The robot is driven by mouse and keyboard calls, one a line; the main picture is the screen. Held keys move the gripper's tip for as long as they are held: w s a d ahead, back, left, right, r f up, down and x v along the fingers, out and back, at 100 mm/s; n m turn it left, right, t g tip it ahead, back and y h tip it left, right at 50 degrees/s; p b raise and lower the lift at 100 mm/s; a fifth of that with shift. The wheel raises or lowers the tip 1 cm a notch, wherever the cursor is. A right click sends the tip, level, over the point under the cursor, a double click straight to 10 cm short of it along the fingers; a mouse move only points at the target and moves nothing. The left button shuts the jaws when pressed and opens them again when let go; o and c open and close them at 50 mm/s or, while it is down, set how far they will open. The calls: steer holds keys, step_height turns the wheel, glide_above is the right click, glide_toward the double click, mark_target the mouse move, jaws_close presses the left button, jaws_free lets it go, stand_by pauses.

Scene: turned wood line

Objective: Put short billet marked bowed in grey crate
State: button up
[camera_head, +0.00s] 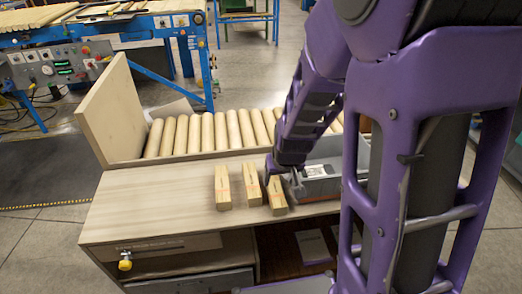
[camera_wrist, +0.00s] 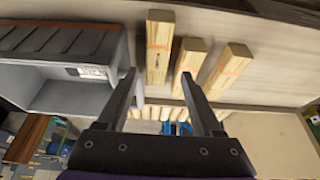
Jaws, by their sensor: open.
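Three short square wooden billets with reddish lines lie on the bench: a left one (camera_head: 222,188), a middle one (camera_head: 252,185) and a right one (camera_head: 276,196). I cannot tell which is marked bowed. The grey crate (camera_head: 322,188) stands just right of them, partly hidden by my arm. My gripper (camera_head: 284,183) is open and empty, close to the right billet. In the wrist view, my gripper (camera_wrist: 158,78) has its fingers apart, with the end of the nearest billet (camera_wrist: 159,42) between or beyond the tips. The crate (camera_wrist: 62,42) is at left there.
Several round turned pieces (camera_head: 215,132) lie in a row behind the low ledge of the bench (camera_head: 150,205). An upright wooden panel (camera_head: 112,110) stands at the bench's left end. The bench top left of the billets is clear. A blue-framed conveyor (camera_head: 100,28) stands behind.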

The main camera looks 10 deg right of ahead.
mark_target(276, 192)
steer(key=b+x, duration=0.3)
steer(key=x, duration=0.2)
steer(key=shift+b, duration=0.3)
steer(key=b+x, duration=0.4)
steer(key=x, duration=0.1)
steer(key=shift+s+d+f, duration=0.15)
steer(key=shift+s+f, duration=0.05)
steer(key=shift+r, duration=0.1)
jaws_close()
